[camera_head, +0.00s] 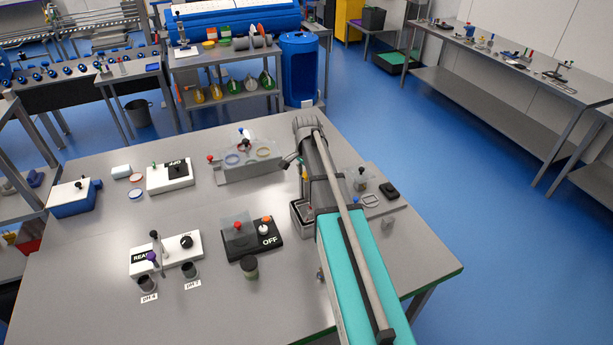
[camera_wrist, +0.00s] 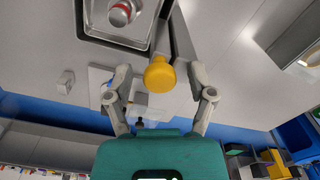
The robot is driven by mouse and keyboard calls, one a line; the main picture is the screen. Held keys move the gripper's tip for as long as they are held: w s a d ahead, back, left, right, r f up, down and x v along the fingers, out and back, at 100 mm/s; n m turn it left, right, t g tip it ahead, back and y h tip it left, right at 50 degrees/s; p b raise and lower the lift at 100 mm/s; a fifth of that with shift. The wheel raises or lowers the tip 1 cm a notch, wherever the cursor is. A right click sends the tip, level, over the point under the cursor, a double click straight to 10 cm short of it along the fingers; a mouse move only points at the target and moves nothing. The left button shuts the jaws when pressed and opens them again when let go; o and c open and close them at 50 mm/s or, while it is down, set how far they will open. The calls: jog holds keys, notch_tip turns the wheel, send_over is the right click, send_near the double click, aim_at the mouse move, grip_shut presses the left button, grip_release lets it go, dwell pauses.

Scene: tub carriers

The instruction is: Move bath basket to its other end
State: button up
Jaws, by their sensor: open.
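A yellow knob (camera_wrist: 160,76) sits on the end of a grey bar (camera_wrist: 172,38) in the wrist view. My gripper (camera_wrist: 159,82) is open, with one finger on each side of the knob and visible space between. A metal bath (camera_wrist: 82,28) stands beside the bar, at the top of the wrist view. A silver round piece with a red band (camera_wrist: 121,13) is inside it. In the head view the bath (camera_head: 297,220) is partly hidden behind my arm. I cannot clearly make out the basket itself or which end it is at.
A clear rack with rings (camera_head: 248,160) stands behind and left of the bath. A black OFF unit (camera_head: 265,238) and a dark cup (camera_head: 250,268) stand to its left front. A black box (camera_head: 389,190) lies right of my arm.

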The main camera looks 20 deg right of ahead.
grip_shut()
dwell(0.3)
jog(key=shift+r, duration=0.15)
jog(key=shift+r+p, duration=0.65)
jog(key=shift+p, duration=0.2)
jog(key=shift+w, duration=0.1)
grip_release()
